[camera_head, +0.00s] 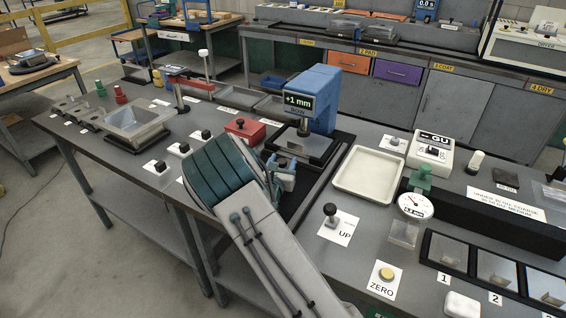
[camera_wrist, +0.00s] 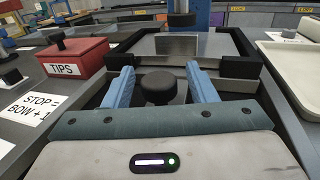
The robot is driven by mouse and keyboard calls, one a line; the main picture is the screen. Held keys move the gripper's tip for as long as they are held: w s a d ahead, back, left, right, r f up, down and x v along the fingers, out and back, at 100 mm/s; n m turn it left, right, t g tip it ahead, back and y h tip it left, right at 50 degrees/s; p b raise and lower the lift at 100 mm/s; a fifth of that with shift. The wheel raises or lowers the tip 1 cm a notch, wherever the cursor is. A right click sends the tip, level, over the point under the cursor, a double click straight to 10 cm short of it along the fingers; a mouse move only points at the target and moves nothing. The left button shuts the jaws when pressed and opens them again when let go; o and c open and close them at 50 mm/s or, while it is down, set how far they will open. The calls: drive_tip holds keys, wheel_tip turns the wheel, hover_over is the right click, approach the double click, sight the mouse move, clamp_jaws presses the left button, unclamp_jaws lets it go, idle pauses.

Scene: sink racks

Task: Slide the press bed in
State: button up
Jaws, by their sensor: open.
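The blue press (camera_head: 322,98) stands mid-bench, its display reading "+1 mm". Its press bed (camera_head: 314,145) is a grey metal plate with a dark border, below the ram at the front of the press. In the wrist view the bed (camera_wrist: 214,48) lies ahead, with a small metal block (camera_wrist: 177,45) upright on it. A round black knob (camera_wrist: 160,90) sits in front of the bed. My gripper (camera_wrist: 159,76) is open, its blue fingers on either side of the knob, with gaps visible. My gripper (camera_head: 281,172) also shows in the head view; my arm hides the knob there.
A red "TIPS" box (camera_wrist: 76,58) stands left of the bed. A cream tray (camera_head: 368,174) lies to the right. A black "UP" knob (camera_head: 331,211) and a yellow "ZERO" button (camera_head: 387,273) are nearer.

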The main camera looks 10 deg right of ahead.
drive_tip(key=b+v, duration=0.2)
drive_tip(key=v, duration=1.1)
drive_tip(key=shift+s+a, duration=0.1)
drive_tip(key=shift+s, duration=0.3)
